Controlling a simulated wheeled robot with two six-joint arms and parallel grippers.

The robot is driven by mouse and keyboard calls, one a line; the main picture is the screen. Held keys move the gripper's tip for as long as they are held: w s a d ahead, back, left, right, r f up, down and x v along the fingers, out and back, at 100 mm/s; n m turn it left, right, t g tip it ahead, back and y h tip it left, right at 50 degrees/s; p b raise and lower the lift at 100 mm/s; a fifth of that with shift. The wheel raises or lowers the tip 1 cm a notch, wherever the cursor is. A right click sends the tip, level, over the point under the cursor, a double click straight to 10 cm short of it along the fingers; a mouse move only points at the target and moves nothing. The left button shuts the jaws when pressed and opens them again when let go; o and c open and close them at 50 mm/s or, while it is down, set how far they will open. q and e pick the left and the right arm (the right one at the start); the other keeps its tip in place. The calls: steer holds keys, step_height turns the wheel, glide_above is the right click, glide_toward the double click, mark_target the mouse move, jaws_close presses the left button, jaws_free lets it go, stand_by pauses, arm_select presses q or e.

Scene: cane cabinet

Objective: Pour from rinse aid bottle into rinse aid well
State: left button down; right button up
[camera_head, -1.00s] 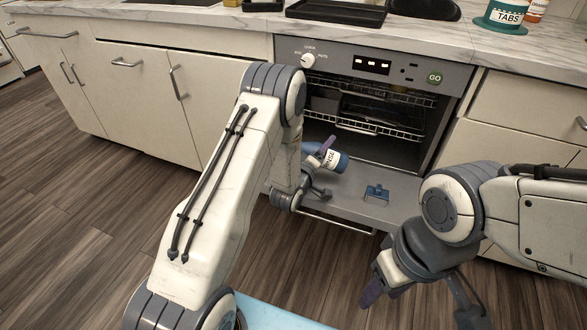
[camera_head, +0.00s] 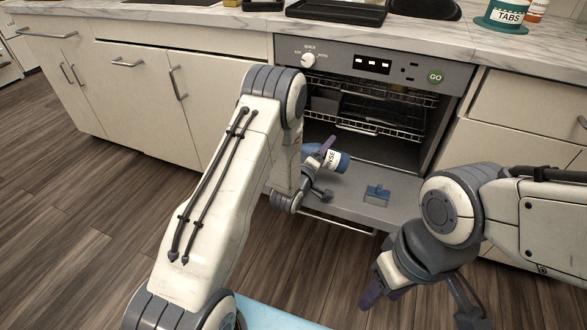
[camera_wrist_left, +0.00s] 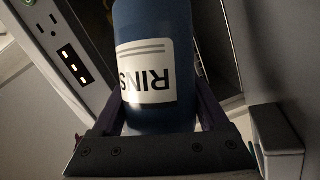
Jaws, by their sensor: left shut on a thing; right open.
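The blue rinse aid bottle (camera_head: 341,162) has a white label reading RINSE. It is tilted well over, above the lowered dishwasher door (camera_head: 345,195). My left gripper (camera_head: 325,153) is shut around its body. In the left wrist view the bottle (camera_wrist_left: 155,30) sits between both fingers, and its top end is cut off by the frame. A small blue fitting (camera_head: 377,193), apparently the rinse aid well with a raised lid, is on the door to the right of the bottle. I cannot make out a stream. My right gripper (camera_head: 376,288) is open and empty, in front of the door.
The dishwasher has racks (camera_head: 385,115) inside and a control panel (camera_head: 372,65) above. A handle bar (camera_head: 340,223) runs along the door's front edge. A tabs container (camera_head: 508,15) and a black tray (camera_head: 335,12) stand on the counter. The wood floor at left is clear.

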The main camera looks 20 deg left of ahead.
arm_select(q)
steer(key=shift+d+r+n+t+b, duration=0.2)
steer(key=shift+r+n+t+b, duration=0.1)
steer(key=shift+n+b, duration=0.4)
stand_by(2.3)
